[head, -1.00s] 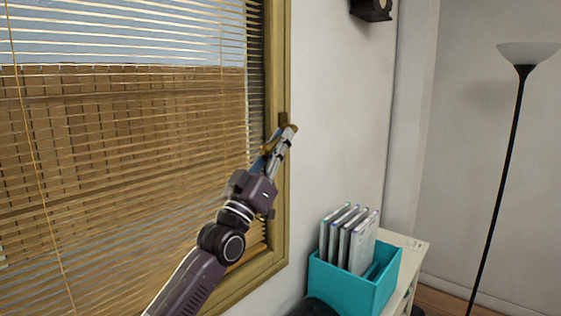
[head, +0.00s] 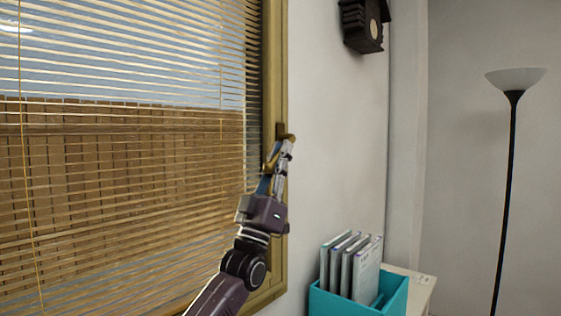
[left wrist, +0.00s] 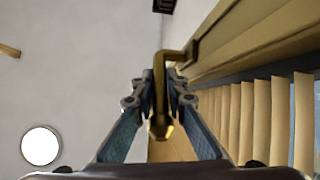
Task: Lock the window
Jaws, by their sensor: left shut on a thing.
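The window (head: 273,80) has a wooden frame and stands at the left of the head view. Its brass-coloured handle (head: 281,133) sits on the right side of the frame. It also shows in the left wrist view (left wrist: 160,127), bent at the top, with its rounded end between the fingers. My left gripper (head: 281,158) is at the handle, shut on it. In the left wrist view, the fingers of my left gripper (left wrist: 160,95) lie on both sides of the handle. The fingers partly hide the handle in the head view. My right gripper is not in view.
Slatted blinds (head: 130,180) cover the window pane.

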